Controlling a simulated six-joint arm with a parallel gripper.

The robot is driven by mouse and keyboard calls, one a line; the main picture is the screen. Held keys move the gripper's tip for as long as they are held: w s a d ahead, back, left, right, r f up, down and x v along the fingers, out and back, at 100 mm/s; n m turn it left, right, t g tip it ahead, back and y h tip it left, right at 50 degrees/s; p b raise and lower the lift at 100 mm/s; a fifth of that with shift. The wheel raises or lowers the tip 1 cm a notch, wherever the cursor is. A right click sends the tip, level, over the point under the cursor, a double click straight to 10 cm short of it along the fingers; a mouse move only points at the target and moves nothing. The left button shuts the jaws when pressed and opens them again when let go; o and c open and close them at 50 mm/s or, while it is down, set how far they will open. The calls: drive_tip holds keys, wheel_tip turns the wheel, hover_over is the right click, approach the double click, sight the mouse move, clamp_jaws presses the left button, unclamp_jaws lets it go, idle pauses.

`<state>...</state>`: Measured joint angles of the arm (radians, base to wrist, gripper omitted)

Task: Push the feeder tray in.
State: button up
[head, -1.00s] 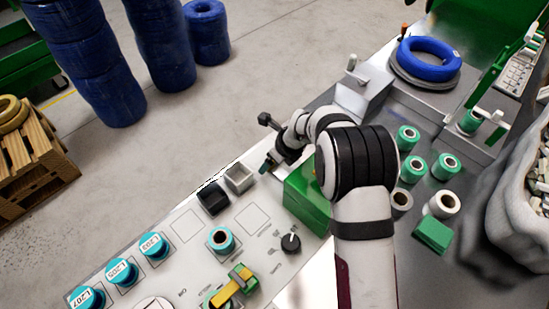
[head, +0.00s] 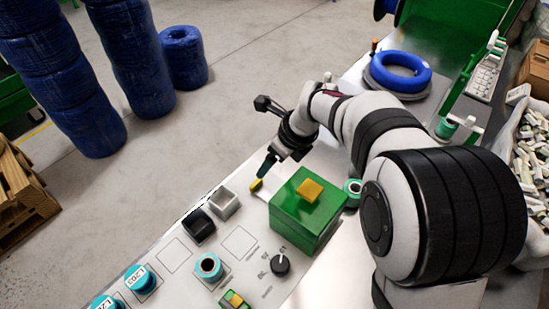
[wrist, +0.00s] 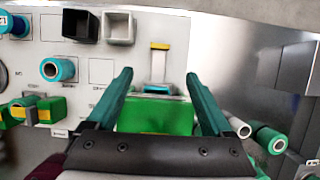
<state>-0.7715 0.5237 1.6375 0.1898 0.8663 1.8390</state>
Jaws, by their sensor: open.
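The feeder tray (head: 265,190) sticks out of the far side of the green feeder box (head: 293,222), its yellow end piece (head: 256,185) outermost. In the wrist view the tray (wrist: 158,68) shows as a pale strip with a yellow bar at its far end and a teal part by the green box (wrist: 155,118). My gripper (wrist: 159,75) is open and empty, its two teal fingers either side of the tray in this view. In the head view my gripper (head: 266,168) hangs near the yellow end; I cannot tell whether it touches.
Black (head: 199,226) and grey (head: 224,203) square sockets, a teal-ringed button (head: 209,266) and a black knob (head: 280,264) sit left of the box. A yellow block (head: 310,190) sits on top of it. A blue cable coil (head: 402,72) lies behind.

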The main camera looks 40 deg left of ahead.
sight(256, 182)
drive_tip(key=shift+a+n, duration=0.15)
drive_tip(key=shift+n, duration=0.15)
drive_tip(key=shift+c, duration=1.1)
drive_tip(key=a+n+h, duration=0.1)
drive_tip(key=n, duration=0.3)
drive_tip(key=a+n+h, duration=0.1)
drive_tip(key=a+n, duration=0.1)
drive_tip(key=n, duration=0.2)
drive_tip(key=a+n+h, duration=0.1)
drive_tip(key=a+n, duration=0.1)
drive_tip(key=n, duration=0.2)
drive_tip(key=shift+a+r+g, duration=0.1)
drive_tip(key=shift+r+g, duration=0.15)
drive_tip(key=shift+g, duration=0.05)
drive_tip(key=c, duration=0.4)
drive_tip(key=f+n, duration=0.1)
drive_tip(key=f, duration=0.4)
drive_tip(key=f+n+h, duration=0.1)
drive_tip(key=f+n, duration=0.1)
drive_tip(key=f, duration=0.3)
drive_tip(key=a+f+n, duration=0.1)
drive_tip(key=f+n, duration=0.1)
drive_tip(key=f, duration=0.3)
clamp_jaws()
